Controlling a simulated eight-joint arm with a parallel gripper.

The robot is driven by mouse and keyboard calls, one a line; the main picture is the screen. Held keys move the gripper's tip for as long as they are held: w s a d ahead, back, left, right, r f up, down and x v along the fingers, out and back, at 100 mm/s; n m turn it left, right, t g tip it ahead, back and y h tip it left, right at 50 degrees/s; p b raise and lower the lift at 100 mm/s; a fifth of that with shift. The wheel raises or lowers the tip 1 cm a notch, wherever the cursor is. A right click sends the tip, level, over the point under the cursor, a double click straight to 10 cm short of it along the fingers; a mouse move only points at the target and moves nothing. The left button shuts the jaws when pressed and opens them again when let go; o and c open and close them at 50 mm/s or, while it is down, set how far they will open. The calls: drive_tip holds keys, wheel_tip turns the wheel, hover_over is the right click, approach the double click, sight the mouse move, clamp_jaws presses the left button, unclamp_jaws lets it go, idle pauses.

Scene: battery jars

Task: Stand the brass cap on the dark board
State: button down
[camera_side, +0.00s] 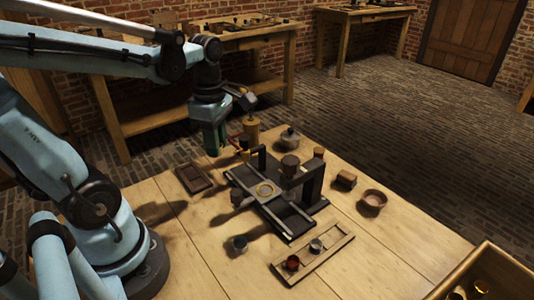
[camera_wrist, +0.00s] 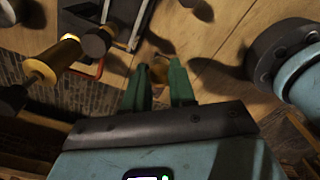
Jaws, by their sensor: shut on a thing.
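My gripper (camera_side: 213,150) hangs with its green fingers pointing down above the back left of the table. In the wrist view its fingers (camera_wrist: 160,68) are shut on a small brass-coloured piece, the brass cap (camera_wrist: 160,72), mostly hidden between them. I cannot make out the cap in the side view. The dark board (camera_side: 193,178) is a flat, dark brown, rimmed piece on the table, below and slightly left of the gripper. Its top looks empty.
A dark metal frame with a post (camera_side: 313,180) stands right of the board. A brass cylinder (camera_side: 251,128) rises behind it, near the gripper. A wooden tray (camera_side: 313,258) holds small cups at the front. A round bowl (camera_side: 372,200) and lidded pot (camera_side: 289,138) stand further right.

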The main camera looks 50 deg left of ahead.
drive_tip(key=s+a+n, duration=0.1)
drive_tip(key=n, duration=0.1)
hover_over(189, 171)
wheel_tip(189, 171, down, 7)
drive_tip(key=shift+d+f, duration=0.1)
drive_tip(key=shift+f, duration=2)
drive_tip(key=shift+f, duration=0.1)
drive_tip(key=c, duration=0.9)
unclamp_jaws()
